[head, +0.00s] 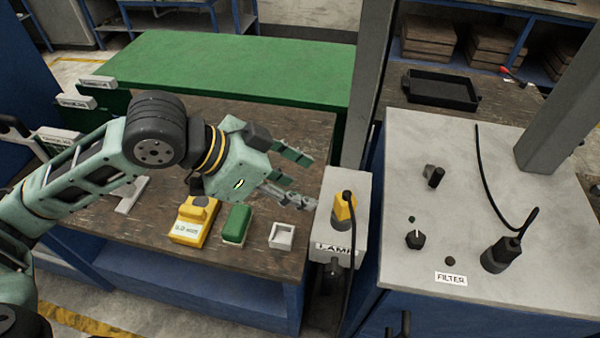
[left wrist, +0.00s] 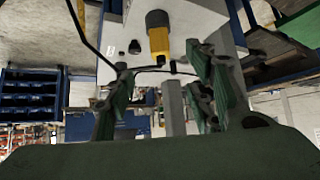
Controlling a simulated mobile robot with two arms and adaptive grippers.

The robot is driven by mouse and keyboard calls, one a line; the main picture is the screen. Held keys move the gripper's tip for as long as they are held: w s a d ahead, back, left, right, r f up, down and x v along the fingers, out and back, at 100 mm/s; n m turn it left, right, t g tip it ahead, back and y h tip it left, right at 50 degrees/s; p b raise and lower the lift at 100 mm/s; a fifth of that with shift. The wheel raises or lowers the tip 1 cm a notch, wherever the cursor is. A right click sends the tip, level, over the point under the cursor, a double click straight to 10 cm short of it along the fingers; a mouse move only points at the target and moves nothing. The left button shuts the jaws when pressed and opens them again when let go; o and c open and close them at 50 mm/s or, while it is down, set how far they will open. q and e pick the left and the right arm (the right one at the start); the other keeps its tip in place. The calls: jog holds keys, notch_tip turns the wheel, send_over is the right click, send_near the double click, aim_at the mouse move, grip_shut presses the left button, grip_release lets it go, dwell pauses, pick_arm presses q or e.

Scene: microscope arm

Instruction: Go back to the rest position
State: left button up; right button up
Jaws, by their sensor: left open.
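My left arm comes in from the left in the head view, over the dark wooden bench. My left gripper (head: 300,178) is open and empty, with its fingers pointing right toward the lamp box (head: 323,220). A yellow plug (head: 344,207) with a black cable sits on the lamp box, just right of the fingertips and apart from them. In the left wrist view my open fingers (left wrist: 163,100) show, and the yellow plug (left wrist: 159,40) is beyond them with nothing held between. My right gripper does not show.
A yellow box (head: 189,225), a green block (head: 236,224) and a small white holder (head: 282,235) stand on the bench (head: 150,225) below my gripper. A grey panel (head: 450,160) with knobs and a FILTER label (head: 451,279) stands right. A black tray (head: 441,90) lies behind it.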

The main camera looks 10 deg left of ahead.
pick_arm(q)
notch_tip(320, 180, down, 13)
jog(key=s+n+t+y, duration=0.2)
jog(key=n, duration=0.2)
jog(key=s+a+f+n+g+y, duration=0.3)
jog(key=s+a+f+n+y, duration=0.3)
jog(key=s+a+f, duration=0.7)
notch_tip(320, 180, down, 27)
jog(key=s+d+g+b, duration=0.1)
jog(key=d+b, duration=0.1)
jog(key=b, duration=0.1)
jog(key=s+a+f+g+b, duration=0.1)
jog(key=s+a+f+b, duration=0.1)
jog(key=s+f, duration=1.6)
notch_tip(320, 180, down, 2)
jog(key=shift+a+f+g+b, duration=0.2)
jog(key=shift+a+g+b, duration=0.1)
jog(key=shift+a, duration=0.45)
